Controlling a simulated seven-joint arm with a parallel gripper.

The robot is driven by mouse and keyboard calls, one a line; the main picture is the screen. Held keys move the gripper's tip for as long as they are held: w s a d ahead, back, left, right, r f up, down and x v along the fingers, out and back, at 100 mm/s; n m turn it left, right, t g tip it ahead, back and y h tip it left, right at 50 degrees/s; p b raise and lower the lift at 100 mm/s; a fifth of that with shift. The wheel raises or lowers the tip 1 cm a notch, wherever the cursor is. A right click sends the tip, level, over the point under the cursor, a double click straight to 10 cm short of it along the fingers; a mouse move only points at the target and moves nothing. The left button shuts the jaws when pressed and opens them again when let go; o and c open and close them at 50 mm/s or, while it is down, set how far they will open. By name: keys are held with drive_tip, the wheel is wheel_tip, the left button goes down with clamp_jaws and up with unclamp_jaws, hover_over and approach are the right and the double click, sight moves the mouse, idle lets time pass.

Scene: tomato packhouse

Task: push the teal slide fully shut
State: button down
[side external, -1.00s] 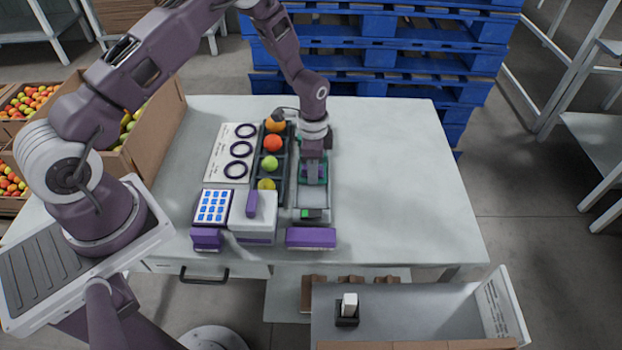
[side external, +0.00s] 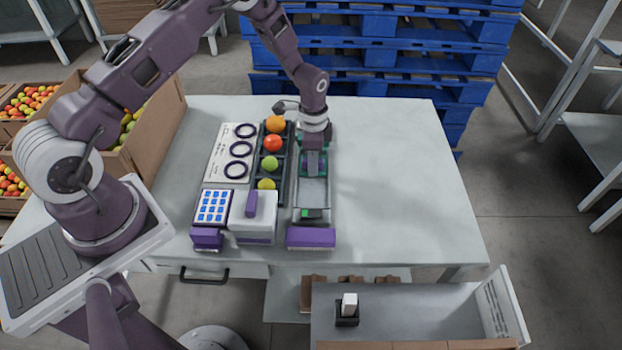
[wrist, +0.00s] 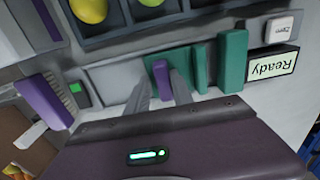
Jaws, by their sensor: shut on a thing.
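The teal slide shows in the wrist view as an upright teal plate (wrist: 200,68) just beside a taller teal block (wrist: 233,60), with a narrow gap between them. A purple tab (wrist: 160,78) stands next to the plate. My gripper (wrist: 160,92) has its two fingers closed around this tab. In the side view my gripper (side external: 314,172) is low over the far part of the grey track (side external: 312,193), and teal edges show around it. My wrist hides most of the slide there, and how the tab joins it is not clear.
A rack (side external: 287,185) with several fruits runs left of the track. A card with dark rings (side external: 212,160), a blue keypad (side external: 213,206) and a purple block (side external: 311,237) are close by. A "Ready" display (wrist: 272,66) sits beyond the teal block. The table's right side (side external: 400,180) is clear.

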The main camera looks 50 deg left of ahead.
drive_tip(key=shift+s+d+f, duration=0.1)
drive_tip(key=shift+d+f, duration=0.05)
drive_tip(key=shift+f, duration=0.3)
drive_tip(key=shift+w+a, duration=0.75)
idle(0.4)
drive_tip(key=c, duration=1.4)
unclamp_jaws()
drive_tip(key=shift+o, duration=0.2)
drive_tip(key=shift+w+a, duration=0.25)
drive_tip(key=shift+w+a+r, duration=0.15)
drive_tip(key=shift+r, duration=2.15)
